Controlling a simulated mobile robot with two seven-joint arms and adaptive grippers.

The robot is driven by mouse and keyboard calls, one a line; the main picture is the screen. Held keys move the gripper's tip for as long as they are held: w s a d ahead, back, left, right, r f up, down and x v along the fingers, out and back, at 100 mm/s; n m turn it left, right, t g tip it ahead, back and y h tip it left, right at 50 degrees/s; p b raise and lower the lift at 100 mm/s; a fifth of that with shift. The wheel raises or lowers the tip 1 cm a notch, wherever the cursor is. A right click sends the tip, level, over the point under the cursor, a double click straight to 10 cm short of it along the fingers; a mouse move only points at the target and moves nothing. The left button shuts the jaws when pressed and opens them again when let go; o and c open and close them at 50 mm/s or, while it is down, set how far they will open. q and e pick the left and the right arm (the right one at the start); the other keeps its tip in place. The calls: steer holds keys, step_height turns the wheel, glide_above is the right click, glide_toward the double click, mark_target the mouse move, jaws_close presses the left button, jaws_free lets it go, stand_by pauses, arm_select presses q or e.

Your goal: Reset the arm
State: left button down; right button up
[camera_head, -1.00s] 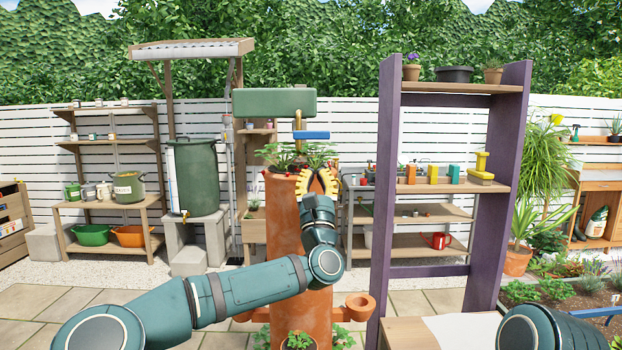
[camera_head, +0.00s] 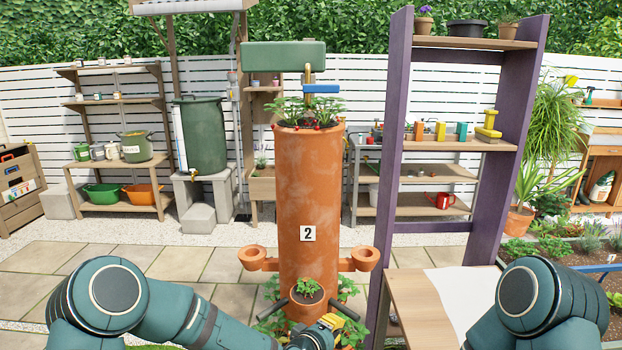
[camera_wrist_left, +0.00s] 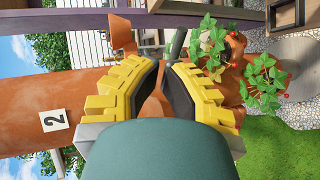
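My left gripper (camera_head: 330,322) is low at the front of the tall terracotta tower (camera_head: 311,185) marked 2, near the small plant pocket (camera_head: 306,292) at its base. In the left wrist view its yellow fingers (camera_wrist_left: 167,64) have a gap between them with nothing held; terracotta shows behind. The tower also shows at the left of that view (camera_wrist_left: 50,95). Whether the gripper touches the tower I cannot tell. My right arm is at the lower right of the head view; its gripper is out of view.
Side cups (camera_head: 365,257) stick out from the tower. A green tank (camera_head: 284,55) with a blue-handled tap (camera_head: 321,88) hangs above its leafy top. A purple-posted shelf (camera_head: 391,170) and a wooden bench (camera_head: 420,315) stand close on the right. Paving at left is clear.

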arm_select(q)
steer(key=s+a+f+m+g+y, duration=0.1)
steer(key=s+a+f+m+g, duration=0.2)
steer(key=s+a+f, duration=0.2)
steer(key=s+a+f+m+g+y, duration=0.1)
steer(key=s+a+f+m+g, duration=0.2)
steer(key=s, duration=0.9)
steer(key=s+a+f+m+g+y, duration=0.2)
steer(key=s+a+f+g, duration=0.1)
steer(key=s+a+f, duration=0.4)
step_height(320, 180, down, 3)
steer(key=shift+s+a+r+m+g, duration=0.2)
steer(key=shift+s+a+m+g, duration=0.15)
steer(key=shift+s, duration=0.65)
